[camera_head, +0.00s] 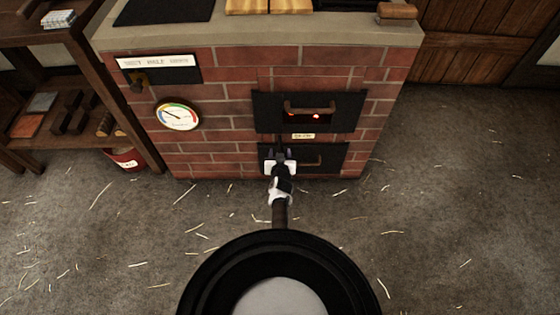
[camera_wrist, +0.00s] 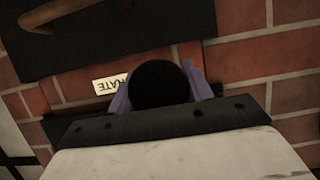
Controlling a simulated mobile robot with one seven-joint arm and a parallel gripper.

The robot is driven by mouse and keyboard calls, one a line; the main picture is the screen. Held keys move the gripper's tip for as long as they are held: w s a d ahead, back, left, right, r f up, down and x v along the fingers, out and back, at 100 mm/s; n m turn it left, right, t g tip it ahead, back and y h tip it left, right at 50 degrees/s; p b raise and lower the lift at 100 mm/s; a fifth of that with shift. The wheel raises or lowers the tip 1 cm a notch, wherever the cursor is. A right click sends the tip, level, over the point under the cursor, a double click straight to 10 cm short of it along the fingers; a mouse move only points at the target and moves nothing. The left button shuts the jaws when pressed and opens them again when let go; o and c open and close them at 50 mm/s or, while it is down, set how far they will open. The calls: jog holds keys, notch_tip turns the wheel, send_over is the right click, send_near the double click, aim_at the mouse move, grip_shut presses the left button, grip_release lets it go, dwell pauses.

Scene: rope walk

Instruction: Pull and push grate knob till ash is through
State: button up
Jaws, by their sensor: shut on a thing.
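The grate knob (camera_wrist: 162,85) is a round black ball in the wrist view. My gripper (camera_wrist: 160,92) is shut on it, with a finger on each side of the ball. A small cream label reading GRATE (camera_wrist: 111,82) is fixed to the bricks beside the knob. In the head view my gripper (camera_head: 281,155) reaches the front of the brick stove (camera_head: 220,95), between the upper fire door (camera_head: 345,112) and the lower black door (camera_head: 330,152). There my gripper mostly hides the knob. The ash itself is not visible.
Red glow shows through the upper door, which has a bar handle (camera_head: 310,108). A round gauge (camera_head: 178,115) is on the bricks at left. Wooden shelves (camera_head: 70,95) and a red bucket (camera_head: 126,160) stand further left. Bare floor with straw bits surrounds the stove front.

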aim_at(280, 148)
jog(key=w+b, duration=0.1)
jog(key=w, duration=0.2)
jog(key=shift+f, duration=0.1)
jog(key=shift+w+r, duration=0.2)
jog(key=shift+w, duration=0.15)
jog(key=o, duration=1.3)
jog(key=shift+o, duration=0.2)
jog(key=shift+f, duration=0.1)
jog(key=p+v, duration=0.8)
jog(key=v, duration=0.5)
jog(key=shift+s+r, duration=0.2)
jog(key=shift+s, duration=0.1)
